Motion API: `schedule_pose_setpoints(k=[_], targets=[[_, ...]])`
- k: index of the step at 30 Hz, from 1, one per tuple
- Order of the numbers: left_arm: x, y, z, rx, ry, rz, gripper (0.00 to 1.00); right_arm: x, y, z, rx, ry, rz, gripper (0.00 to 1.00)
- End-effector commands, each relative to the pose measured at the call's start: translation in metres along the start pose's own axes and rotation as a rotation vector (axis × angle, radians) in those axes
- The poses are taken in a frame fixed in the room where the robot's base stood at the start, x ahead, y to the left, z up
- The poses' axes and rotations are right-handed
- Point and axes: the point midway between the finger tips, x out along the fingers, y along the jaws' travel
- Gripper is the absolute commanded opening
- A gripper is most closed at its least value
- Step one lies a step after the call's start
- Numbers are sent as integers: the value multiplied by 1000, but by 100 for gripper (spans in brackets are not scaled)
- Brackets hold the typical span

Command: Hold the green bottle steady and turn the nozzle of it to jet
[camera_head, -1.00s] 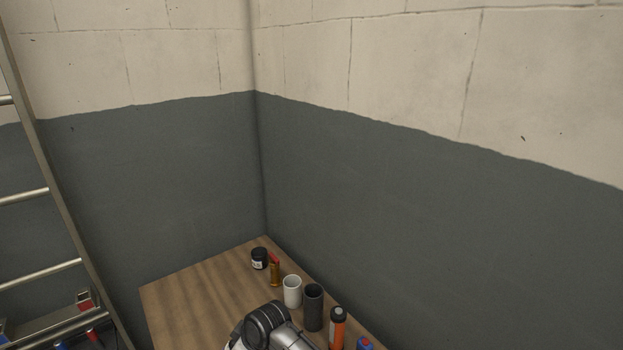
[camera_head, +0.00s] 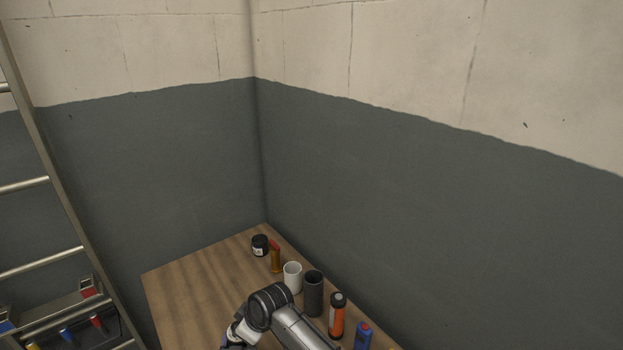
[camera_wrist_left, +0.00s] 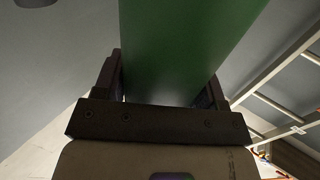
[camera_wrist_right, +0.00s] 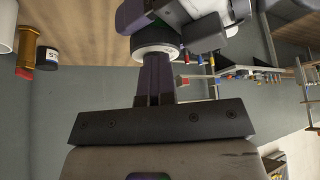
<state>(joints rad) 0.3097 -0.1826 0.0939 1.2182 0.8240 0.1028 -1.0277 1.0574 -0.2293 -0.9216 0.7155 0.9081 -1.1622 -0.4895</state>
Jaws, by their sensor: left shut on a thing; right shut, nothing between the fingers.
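The green bottle (camera_wrist_left: 190,45) fills the top middle of the left wrist view. My left gripper (camera_wrist_left: 165,78) is shut on it, one finger on each side; only a plain green part of its body shows. My right gripper (camera_wrist_right: 156,68) is shut and empty in the right wrist view. Its fingertips are close to a dark round part with a pale ring (camera_wrist_right: 157,50); I cannot tell whether this is part of my other arm or the nozzle, nor whether they touch. In the head view neither gripper's fingers nor the bottle can be made out; an arm link of mine shows at the bottom.
A wooden table (camera_head: 190,290) stands in the wall corner. Along its right edge are a black jar (camera_head: 260,245), a red-topped brown item (camera_head: 275,258), a white cup (camera_head: 293,277), a dark cylinder (camera_head: 313,294), an orange bottle (camera_head: 337,318) and a blue item (camera_head: 362,336). A ladder (camera_head: 40,183) stands left.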

Motion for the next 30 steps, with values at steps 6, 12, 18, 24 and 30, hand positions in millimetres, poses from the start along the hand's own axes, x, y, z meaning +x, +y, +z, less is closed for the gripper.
schedule_pose_setpoints(k=[6,12,18,24,30], targets=[[-1,0,0,-5,3,-2,32,4,11,9,12,-13,6,0],[-1,0,0,-4,2,-2,32,4,15,8,12,-13,5,0],[-1,1,0,-3,2,-1,33,5,17,7,11,-12,6,0],[-1,1,1,-3,1,0,33,5,18,7,11,-12,7,0],[-2,2,1,-2,0,1,32,5,18,7,11,-12,7,0]])
